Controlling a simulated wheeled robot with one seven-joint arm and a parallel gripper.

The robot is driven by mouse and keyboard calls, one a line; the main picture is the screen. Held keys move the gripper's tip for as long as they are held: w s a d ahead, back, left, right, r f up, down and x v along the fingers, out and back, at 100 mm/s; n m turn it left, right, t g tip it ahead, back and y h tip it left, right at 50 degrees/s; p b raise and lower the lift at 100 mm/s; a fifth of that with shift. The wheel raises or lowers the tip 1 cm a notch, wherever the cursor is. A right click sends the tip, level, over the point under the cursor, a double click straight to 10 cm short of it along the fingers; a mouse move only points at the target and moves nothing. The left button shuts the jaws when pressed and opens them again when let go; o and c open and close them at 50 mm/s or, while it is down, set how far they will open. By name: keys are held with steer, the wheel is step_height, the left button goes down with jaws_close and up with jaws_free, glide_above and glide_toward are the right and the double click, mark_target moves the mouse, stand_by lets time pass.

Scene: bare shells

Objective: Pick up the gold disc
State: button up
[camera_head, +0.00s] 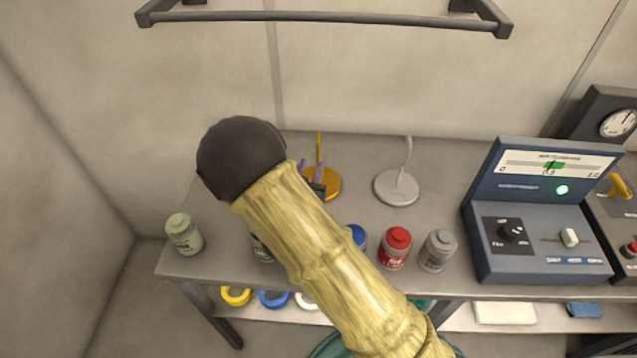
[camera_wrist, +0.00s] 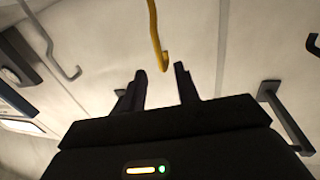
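The gold disc (camera_head: 330,185) lies flat on the grey table, with a thin gold upright stem. My forearm and gripper partly cover its left side. In the wrist view only its gold stem (camera_wrist: 154,35) shows, its hooked end just past the gap between my fingertips; the disc is out of that view. My gripper (camera_head: 311,172) is beside the disc's stem at the left. In the wrist view my gripper (camera_wrist: 162,80) has its two dark fingers apart with nothing between them. I cannot tell whether a finger touches the stem.
A grey disc (camera_head: 397,187) with a hooked stem stands right of the gold one. A red jar (camera_head: 395,248), a grey jar (camera_head: 438,250) and a green jar (camera_head: 184,234) stand near the front edge. A blue instrument box (camera_head: 540,220) is at right. A dark rail (camera_head: 320,17) crosses above.

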mark_target(318, 151)
steer(key=shift+w+d, duration=0.15)
steer(key=shift+w, duration=0.5)
steer(key=shift+w+r+p, duration=0.1)
steer(key=shift+p, duration=0.2)
steer(key=shift+w+d, duration=0.1)
steer(key=shift+w, duration=0.15)
steer(key=p+x, duration=0.2)
steer(key=x, duration=0.3)
steer(key=shift+w, duration=0.25)
jaws_close()
